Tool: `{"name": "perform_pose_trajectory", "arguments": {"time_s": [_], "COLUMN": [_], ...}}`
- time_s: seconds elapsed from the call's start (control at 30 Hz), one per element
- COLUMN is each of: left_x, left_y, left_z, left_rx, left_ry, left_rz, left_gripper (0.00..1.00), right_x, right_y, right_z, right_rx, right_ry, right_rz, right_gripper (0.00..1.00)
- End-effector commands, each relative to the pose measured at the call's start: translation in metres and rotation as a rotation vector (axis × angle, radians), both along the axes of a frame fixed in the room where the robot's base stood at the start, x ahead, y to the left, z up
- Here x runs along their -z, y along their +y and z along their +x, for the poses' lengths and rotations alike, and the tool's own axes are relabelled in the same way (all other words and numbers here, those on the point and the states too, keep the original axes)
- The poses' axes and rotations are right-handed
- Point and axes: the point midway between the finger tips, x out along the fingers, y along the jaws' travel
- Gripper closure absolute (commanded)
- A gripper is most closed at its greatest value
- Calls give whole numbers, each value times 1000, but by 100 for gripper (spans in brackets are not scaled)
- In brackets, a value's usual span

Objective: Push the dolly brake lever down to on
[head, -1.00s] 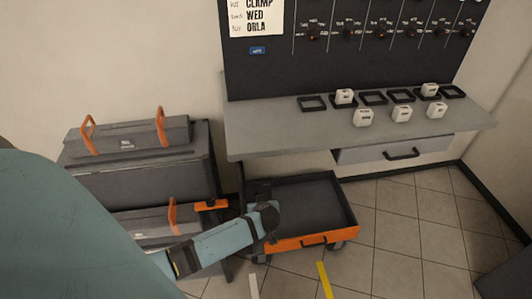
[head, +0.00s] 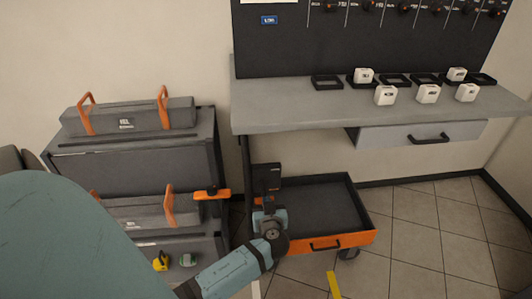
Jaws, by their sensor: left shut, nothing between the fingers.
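The dolly (head: 355,240) is a low dark tray with an orange front wall and a black handle, standing on the tiled floor partly under the bench. My left arm reaches in from the lower left, and my left gripper (head: 267,180) is over the dolly's left end, shut and empty. Its fingertips are not clear. The gripper and wrist hide part of the dolly's left side. I cannot make out a brake lever for certain. An orange bar with a black knob (head: 212,192) sits left of the dolly, by the cabinet. My right gripper is not in view.
The grey bench (head: 300,112) overhangs the dolly, with white blocks and black frames on top and a drawer (head: 425,136) below. A dark cabinet (head: 140,165) with orange-handled cases stands left. Clear tiled floor (head: 430,230) lies to the right.

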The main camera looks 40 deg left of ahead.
Motion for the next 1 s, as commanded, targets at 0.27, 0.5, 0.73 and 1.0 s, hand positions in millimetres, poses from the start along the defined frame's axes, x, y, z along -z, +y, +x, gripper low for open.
{"name": "perform_pose_trajectory", "arguments": {"time_s": [0.27,0.5,0.73,1.0], "left_x": [6,5,6,-2], "left_y": [0,0,0,2], "left_z": [0,0,0,5], "left_rx": [0,1,1,2], "left_ry": [1,3,3,0], "left_rz": [-2,-2,-2,-4], "left_gripper": [100,100,100,100], "right_x": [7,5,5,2], "right_y": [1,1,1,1], "right_z": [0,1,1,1], "right_rx": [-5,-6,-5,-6], "right_ry": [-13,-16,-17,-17], "right_rz": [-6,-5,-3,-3], "right_gripper": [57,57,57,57]}}
